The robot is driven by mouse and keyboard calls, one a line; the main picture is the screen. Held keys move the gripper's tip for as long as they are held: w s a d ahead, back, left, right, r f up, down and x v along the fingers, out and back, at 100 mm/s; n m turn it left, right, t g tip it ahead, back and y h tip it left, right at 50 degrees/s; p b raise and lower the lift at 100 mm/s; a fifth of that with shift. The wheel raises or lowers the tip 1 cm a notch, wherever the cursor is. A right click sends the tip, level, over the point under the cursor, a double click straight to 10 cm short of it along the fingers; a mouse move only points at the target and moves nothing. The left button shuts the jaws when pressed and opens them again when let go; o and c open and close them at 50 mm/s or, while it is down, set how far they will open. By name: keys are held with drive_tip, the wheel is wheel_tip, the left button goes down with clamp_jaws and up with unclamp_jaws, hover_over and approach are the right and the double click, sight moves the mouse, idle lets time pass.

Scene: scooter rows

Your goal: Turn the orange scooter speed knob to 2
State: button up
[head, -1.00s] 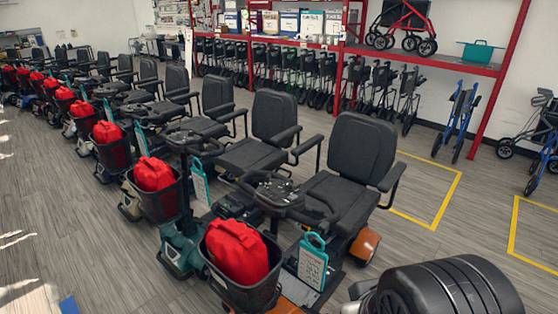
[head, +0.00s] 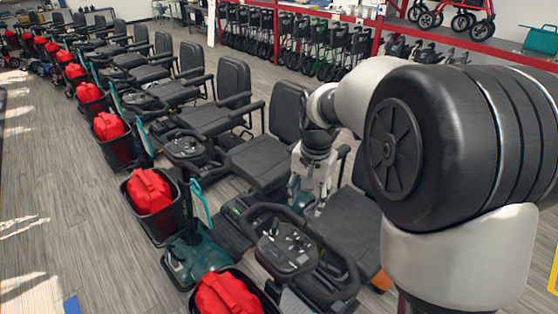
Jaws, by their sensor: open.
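The orange scooter is the nearest in the row; a bit of its orange body (head: 381,280) shows beside its black seat (head: 345,225). Its control console (head: 285,249) sits inside a black loop handlebar in the lower middle of the head view. Small dials and marks show on the console, but the speed knob and its setting are too small to read. My gripper (head: 319,207) points down behind the console, above the front of the seat area. It is open and appears empty, apart from the console. My arm covers the seat back.
A red bag (head: 226,295) fills the orange scooter's front basket. A teal scooter (head: 198,258) stands close on the left, with a hanging teal-edged tag (head: 200,207). More scooters recede in a row. Bare floor (head: 75,215) lies left of them. Red shelving stands behind.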

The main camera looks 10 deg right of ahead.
drive_tip(key=w+f+m, duration=0.1)
drive_tip(key=w+f, duration=0.2)
drive_tip(key=b, duration=0.4)
approach(299, 237)
drive_tip(key=shift+g, duration=0.4)
drive_tip(key=f, duration=0.8)
drive_tip(key=shift+w+a+f, duration=0.1)
drive_tip(key=shift+w+f, duration=0.2)
drive_tip(key=shift+w, duration=0.05)
drive_tip(key=c, duration=1)
